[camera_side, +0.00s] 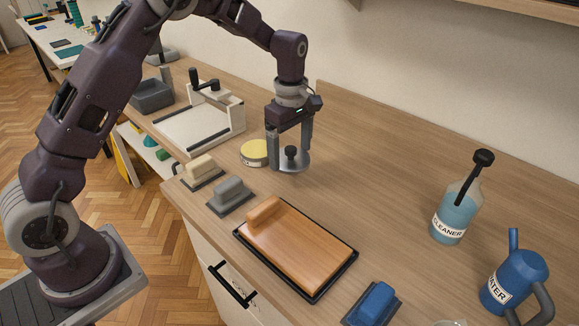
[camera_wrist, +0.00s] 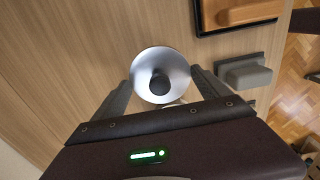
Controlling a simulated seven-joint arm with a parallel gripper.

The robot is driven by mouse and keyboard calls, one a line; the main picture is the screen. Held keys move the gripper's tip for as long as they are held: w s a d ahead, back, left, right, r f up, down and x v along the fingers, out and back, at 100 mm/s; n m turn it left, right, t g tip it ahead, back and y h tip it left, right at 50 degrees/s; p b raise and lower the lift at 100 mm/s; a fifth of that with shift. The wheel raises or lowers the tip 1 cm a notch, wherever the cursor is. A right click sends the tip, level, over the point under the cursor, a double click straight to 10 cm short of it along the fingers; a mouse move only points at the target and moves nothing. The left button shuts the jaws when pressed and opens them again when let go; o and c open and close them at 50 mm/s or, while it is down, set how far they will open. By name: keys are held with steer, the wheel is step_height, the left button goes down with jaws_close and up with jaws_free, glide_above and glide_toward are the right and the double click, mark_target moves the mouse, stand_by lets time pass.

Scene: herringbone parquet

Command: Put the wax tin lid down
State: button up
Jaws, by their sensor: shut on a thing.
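The wax tin lid (camera_side: 292,167) is a silvery round disc with a black knob on top. My gripper (camera_side: 290,157) points down and is shut on the lid, with one finger at each side of its rim. The lid is low over the bare wood; I cannot tell whether it touches. In the wrist view the lid (camera_wrist: 148,61) sits level-looking between the fingertips of my gripper (camera_wrist: 160,78). The open wax tin (camera_side: 254,154), with yellow wax showing, stands on the worktop just left of the lid, apart from it.
Brushes or blocks on dark pads (camera_side: 231,194) line the front edge. A wooden block on a black-rimmed board (camera_side: 300,245) lies in front. A white frame device (camera_side: 205,125) stands back left. A cleaner bottle (camera_side: 452,212) and blue watering can (camera_side: 514,281) stand right. Wood behind the lid is clear.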

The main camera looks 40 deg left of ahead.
mark_target(291, 158)
step_height(291, 158, down, 5)
steer(key=shift+r, duration=0.2)
steer(key=shift+f, duration=0.1)
steer(key=o, duration=1.2)
steer(key=shift+c, duration=0.2)
step_height(291, 158, up, 12)
steer(key=shift+f, duration=0.15)
steer(key=shift+r, duration=0.45)
steer(key=s+d+r+m+t, duration=0.25)
steer(key=s+r+m, duration=0.55)
steer(key=s+r, duration=0.55)
steer(key=s+f+m+t, duration=0.3)
steer(key=s+m, duration=0.7)
steer(key=s, duration=0.8)
steer(key=shift+s+f, duration=0.2)
steer(key=shift+f, duration=0.35)
